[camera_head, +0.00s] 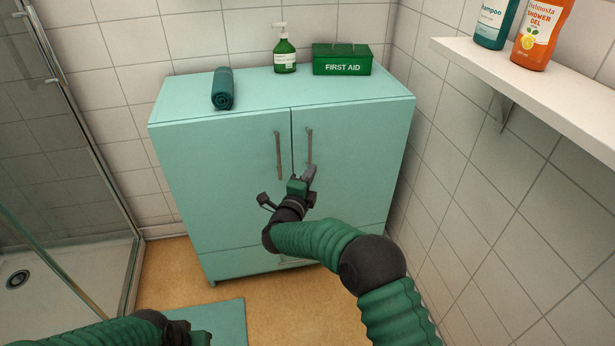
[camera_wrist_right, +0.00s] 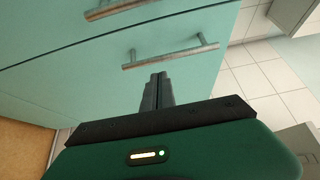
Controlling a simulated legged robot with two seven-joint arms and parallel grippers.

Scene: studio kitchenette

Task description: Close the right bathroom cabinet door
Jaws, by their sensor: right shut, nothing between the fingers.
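The right cabinet door (camera_head: 355,150) is on the right of the teal cabinet's front in the head view. It looks flush or nearly flush with the left door (camera_head: 225,165), with a thin dark seam between them. Its grey bar handle (camera_head: 309,146) is upright near the seam and also shows in the wrist view (camera_wrist_right: 170,52). My right gripper (camera_head: 309,172) is in front of the right door, just below the handle. In the wrist view its fingertips (camera_wrist_right: 157,77) are together, empty, and close to the handle; contact cannot be told. My left gripper's fingers are out of view.
A rolled dark teal towel (camera_head: 222,88), a green soap bottle (camera_head: 285,52) and a green first aid box (camera_head: 342,60) stand on the cabinet top. A white shelf (camera_head: 540,85) sticks out from the right wall. A glass shower (camera_head: 70,160) is at left.

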